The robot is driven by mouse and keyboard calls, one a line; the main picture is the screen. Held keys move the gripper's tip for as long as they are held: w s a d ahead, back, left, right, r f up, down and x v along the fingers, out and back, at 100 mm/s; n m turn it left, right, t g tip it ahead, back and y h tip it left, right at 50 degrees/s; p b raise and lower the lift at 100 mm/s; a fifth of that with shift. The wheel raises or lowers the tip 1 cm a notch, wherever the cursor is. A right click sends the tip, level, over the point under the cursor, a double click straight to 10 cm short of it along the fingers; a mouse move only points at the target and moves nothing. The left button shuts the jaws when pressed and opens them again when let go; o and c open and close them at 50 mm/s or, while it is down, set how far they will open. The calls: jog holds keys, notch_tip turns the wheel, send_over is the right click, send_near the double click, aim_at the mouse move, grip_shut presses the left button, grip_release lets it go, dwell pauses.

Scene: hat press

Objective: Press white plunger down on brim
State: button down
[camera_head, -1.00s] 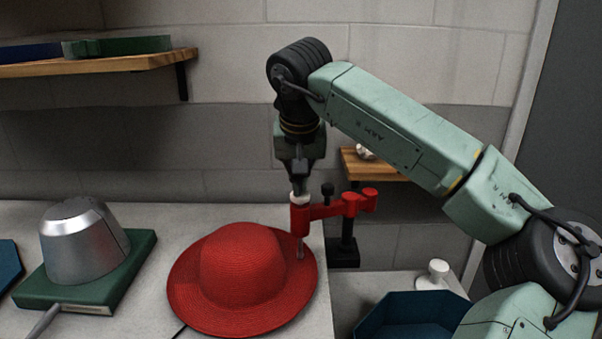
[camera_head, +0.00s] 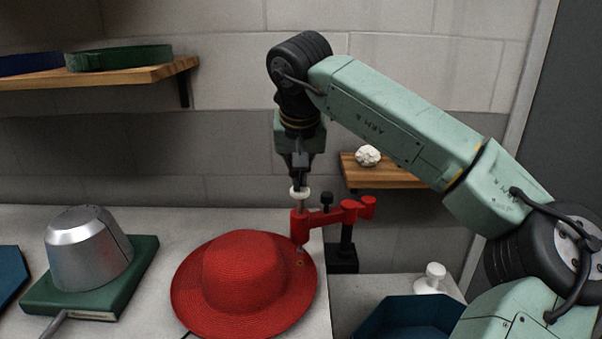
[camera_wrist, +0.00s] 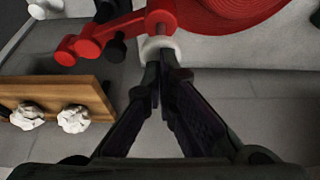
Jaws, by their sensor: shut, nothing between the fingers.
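The red hat (camera_head: 243,270) lies on the pale table with its brim (camera_head: 300,285) under the red press arm (camera_head: 335,211). The white plunger (camera_head: 300,193) sits on top of the press head, with some rod showing between the cap and the head. The rod's lower tip is above the brim, and a small eyelet-like mark (camera_head: 299,262) shows on the brim below it. My gripper (camera_head: 299,184) is shut and empty, pointing down just over the plunger cap. In the wrist view, the fingertips (camera_wrist: 155,60) are over the white cap (camera_wrist: 160,46); I cannot tell whether they touch it.
A silver dome (camera_head: 88,250) on a green base (camera_head: 110,292) stands at left. A small wooden shelf (camera_head: 385,178) with white lumps is behind the press. A blue tray (camera_head: 410,315) and a white knob (camera_head: 432,278) sit at lower right.

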notch_tip(320, 180, up, 2)
jog(key=shift+r+p, duration=0.25)
jog(key=shift+p, duration=0.55)
notch_tip(320, 180, up, 5)
jog(key=shift+r, duration=0.1)
